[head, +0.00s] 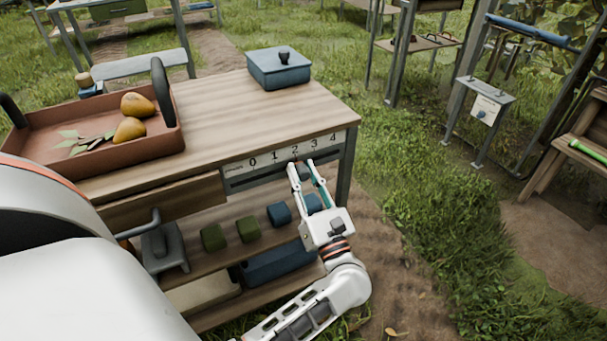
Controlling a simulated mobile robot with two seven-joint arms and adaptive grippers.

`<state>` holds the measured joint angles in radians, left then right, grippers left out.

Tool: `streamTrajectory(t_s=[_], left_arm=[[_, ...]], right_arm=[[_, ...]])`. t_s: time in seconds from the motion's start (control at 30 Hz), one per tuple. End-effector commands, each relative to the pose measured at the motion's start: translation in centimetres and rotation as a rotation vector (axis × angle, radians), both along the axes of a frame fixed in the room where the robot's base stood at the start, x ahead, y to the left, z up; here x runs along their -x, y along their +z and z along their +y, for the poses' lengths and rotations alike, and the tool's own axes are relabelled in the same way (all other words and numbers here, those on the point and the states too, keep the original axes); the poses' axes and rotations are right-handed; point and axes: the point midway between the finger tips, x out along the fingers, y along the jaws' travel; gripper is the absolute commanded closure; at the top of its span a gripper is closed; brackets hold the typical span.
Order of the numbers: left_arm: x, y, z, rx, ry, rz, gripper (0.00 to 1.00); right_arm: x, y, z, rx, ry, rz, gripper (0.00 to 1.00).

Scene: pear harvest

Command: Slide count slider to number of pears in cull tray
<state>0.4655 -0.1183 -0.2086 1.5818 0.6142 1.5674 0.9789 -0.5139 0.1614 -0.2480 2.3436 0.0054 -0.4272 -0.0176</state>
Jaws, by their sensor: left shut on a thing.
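The count slider is on a pale scale plate (264,171) marked 0 to 4 on the front edge of the wooden table. My left gripper (304,168) is at the scale below the 2 and 3, its fingers around the dark slider knob, which they partly hide. A tiny red mark shows just below the 2. The reddish-brown cull tray (150,156) sits at the table's left with two yellow-orange pears, one (137,104) behind the other (129,130). Green leaves lie beside them. My right gripper is not in view.
A blue lidded box (279,68) stands at the table's back right. Under the tabletop, a shelf holds green blocks (213,237), blue blocks (279,213) and a grey handled object (164,247). The tabletop's middle is clear.

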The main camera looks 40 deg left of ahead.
Motion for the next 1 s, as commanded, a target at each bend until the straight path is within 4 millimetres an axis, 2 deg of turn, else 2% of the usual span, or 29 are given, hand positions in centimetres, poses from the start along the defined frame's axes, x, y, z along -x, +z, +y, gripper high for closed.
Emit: streamTrajectory(t_s=[0.3, 0.33, 0.37, 0.4, 0.77, 1.0], left_arm=[[0.0, 0.0, 0.1, -0.003, 0.001, 0.003, 1.00], [0.0, 0.0, 0.1, -0.003, 0.001, 0.003, 0.68], [0.0, 0.0, 0.1, -0.003, 0.001, 0.003, 0.60], [0.0, 0.0, 0.1, -0.003, 0.001, 0.003, 0.59], [0.2, -0.2, -0.2, -0.002, 0.001, 0.004, 0.59], [1.5, -1.5, -3.0, -0.001, 0.000, 0.005, 0.59]], right_arm=[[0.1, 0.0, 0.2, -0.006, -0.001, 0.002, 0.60], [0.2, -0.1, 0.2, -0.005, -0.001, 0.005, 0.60], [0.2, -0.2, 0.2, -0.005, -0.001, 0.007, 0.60], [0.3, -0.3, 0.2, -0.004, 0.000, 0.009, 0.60], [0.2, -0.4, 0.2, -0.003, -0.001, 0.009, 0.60], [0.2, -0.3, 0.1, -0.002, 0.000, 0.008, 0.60]])
